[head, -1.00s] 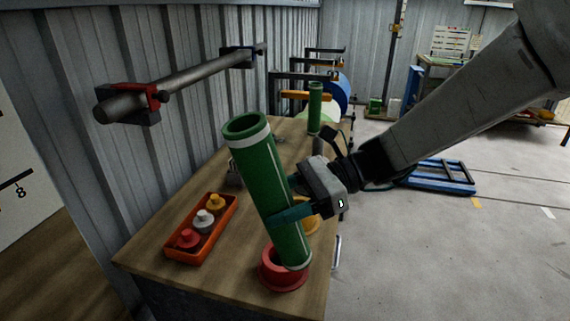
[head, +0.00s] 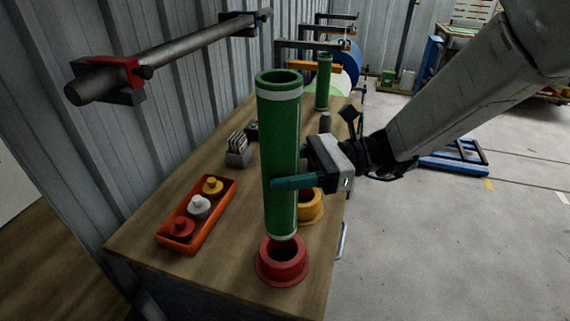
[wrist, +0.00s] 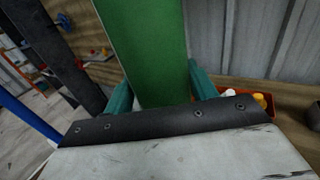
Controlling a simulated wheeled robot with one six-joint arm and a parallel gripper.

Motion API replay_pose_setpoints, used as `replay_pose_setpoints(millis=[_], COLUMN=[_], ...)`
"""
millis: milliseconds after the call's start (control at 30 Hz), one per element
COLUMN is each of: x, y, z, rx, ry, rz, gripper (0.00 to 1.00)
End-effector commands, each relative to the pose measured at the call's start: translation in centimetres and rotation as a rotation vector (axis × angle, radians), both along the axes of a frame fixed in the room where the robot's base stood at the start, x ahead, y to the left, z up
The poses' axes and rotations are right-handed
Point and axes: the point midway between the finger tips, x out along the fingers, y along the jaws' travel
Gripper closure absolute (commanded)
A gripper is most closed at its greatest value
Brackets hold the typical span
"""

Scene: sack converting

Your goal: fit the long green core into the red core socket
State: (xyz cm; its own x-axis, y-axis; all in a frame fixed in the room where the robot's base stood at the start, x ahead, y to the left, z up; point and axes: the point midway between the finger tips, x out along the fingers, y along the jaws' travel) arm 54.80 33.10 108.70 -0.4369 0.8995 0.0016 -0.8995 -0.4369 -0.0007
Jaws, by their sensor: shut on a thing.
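The long green core (head: 281,140) with white end bands stands about upright in the head view. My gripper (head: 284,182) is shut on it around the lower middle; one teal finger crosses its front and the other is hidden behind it. The core's lower end overlaps the back of the red core socket (head: 268,272) in the picture. The socket's dark opening shows below that end, so the core looks clear of it and slightly above or behind. In the wrist view the core (wrist: 150,50) rises between both teal fingers; the socket is not visible there.
A yellow socket (head: 311,207) stands just behind the red one, partly hidden. An orange tray (head: 224,213) with three knobbed pieces lies to the left. A shorter green core (head: 323,82) stands farther back. A grey bar (head: 170,60) is on the wall.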

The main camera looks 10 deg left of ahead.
Motion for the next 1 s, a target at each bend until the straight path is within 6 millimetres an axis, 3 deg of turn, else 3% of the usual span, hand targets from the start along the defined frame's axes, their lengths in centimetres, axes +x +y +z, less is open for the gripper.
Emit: replay_pose_setpoints(millis=[500,1000], x=[0.2,0.1], y=[-0.1,-0.1], z=[-4.5,-5.3], rx=[0.000,0.000], ry=[0.001,0.000], rz=[-0.004,-0.004], gripper=[0.85,0.85])
